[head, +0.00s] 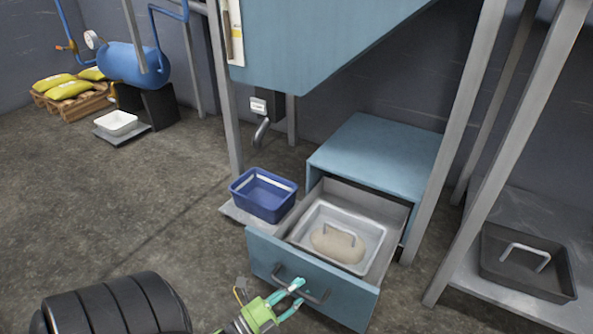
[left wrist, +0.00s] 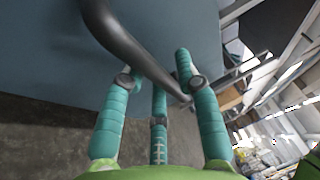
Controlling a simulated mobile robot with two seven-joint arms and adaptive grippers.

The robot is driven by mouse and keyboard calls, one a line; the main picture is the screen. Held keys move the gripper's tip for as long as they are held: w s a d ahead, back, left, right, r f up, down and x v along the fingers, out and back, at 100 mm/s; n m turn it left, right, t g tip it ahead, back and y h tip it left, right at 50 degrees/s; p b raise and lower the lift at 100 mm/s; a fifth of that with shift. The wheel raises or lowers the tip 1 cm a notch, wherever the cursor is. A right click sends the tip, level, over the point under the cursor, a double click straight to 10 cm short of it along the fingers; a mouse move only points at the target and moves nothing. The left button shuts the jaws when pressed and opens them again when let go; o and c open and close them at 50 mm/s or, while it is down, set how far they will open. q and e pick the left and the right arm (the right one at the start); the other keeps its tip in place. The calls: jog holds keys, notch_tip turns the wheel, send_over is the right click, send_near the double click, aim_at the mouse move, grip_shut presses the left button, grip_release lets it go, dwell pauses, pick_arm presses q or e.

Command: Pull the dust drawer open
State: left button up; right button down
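The dust drawer (head: 313,294) has a blue front with a dark bar handle (head: 317,297) and stands pulled well out of its blue cabinet. Contact of each fingertip is hard to make out. Inside the drawer, a light grey pan (head: 311,215) with a bail handle holds a mound of beige dust (head: 340,246). My right gripper is not in view.
A blue bin (head: 263,196) stands on a plate left of the drawer, under a spout (head: 261,133).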

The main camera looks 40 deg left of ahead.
pick_arm(q)
jog(key=v, duration=1.2)
dwell(0.5)
